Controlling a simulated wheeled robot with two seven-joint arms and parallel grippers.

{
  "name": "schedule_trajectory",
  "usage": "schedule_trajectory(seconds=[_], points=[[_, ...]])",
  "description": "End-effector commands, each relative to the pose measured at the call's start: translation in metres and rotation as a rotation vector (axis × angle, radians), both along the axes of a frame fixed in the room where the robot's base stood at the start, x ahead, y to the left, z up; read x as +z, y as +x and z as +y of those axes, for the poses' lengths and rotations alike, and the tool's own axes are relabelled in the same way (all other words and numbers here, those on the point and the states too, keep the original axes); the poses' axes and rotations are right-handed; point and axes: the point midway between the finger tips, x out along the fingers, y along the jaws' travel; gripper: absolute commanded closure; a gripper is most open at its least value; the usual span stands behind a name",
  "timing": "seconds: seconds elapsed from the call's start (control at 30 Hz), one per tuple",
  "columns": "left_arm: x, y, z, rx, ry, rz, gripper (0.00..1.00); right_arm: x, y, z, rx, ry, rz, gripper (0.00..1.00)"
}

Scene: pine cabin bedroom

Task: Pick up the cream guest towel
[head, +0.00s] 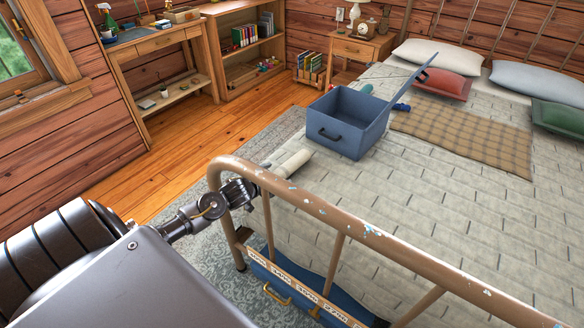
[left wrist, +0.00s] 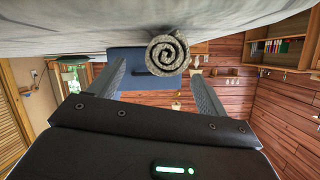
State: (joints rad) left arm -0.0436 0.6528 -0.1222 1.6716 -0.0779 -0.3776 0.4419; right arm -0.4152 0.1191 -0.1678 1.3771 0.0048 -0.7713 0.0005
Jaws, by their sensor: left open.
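The cream guest towel (head: 290,163) is a rolled cylinder lying on the bed in the head view, just inside the metal footboard and in front of the blue box. In the left wrist view the rolled towel (left wrist: 168,54) shows its spiral end. My left gripper (head: 240,192) is at the footboard in the head view, close to the towel's near end and partly hidden by the rail. In the left wrist view the left gripper (left wrist: 157,68) is open, its fingers on either side of the view of the towel, which appears beyond the tips. My right gripper is not in view.
The brown bed rail (head: 368,231) crosses in front of the bed. An open blue box (head: 340,132) stands behind the towel. A plaid blanket (head: 465,140) and several pillows lie farther back. A wooden desk (head: 155,42) and bookshelf (head: 238,62) line the walls.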

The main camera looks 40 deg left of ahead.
Motion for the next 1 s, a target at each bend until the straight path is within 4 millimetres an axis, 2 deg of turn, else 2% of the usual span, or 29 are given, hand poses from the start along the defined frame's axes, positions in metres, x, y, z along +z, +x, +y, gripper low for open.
schedule_trajectory(seconds=[0.1,0.27,0.57,0.93,1.0], points=[[-0.006,0.019,0.0,0.0,-0.001,-0.003,0.23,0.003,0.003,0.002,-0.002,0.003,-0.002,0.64],[-0.014,0.037,0.001,0.001,0.0,0.0,0.23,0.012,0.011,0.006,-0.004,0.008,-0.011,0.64],[-0.016,0.042,0.001,0.0,0.0,0.0,0.23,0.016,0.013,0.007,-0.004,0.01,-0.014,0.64],[-0.016,0.042,0.001,0.0,0.0,0.0,0.7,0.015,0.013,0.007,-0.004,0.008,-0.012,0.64],[-0.015,0.042,0.001,0.0,0.0,-0.001,0.72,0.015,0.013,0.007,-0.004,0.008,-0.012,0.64]])
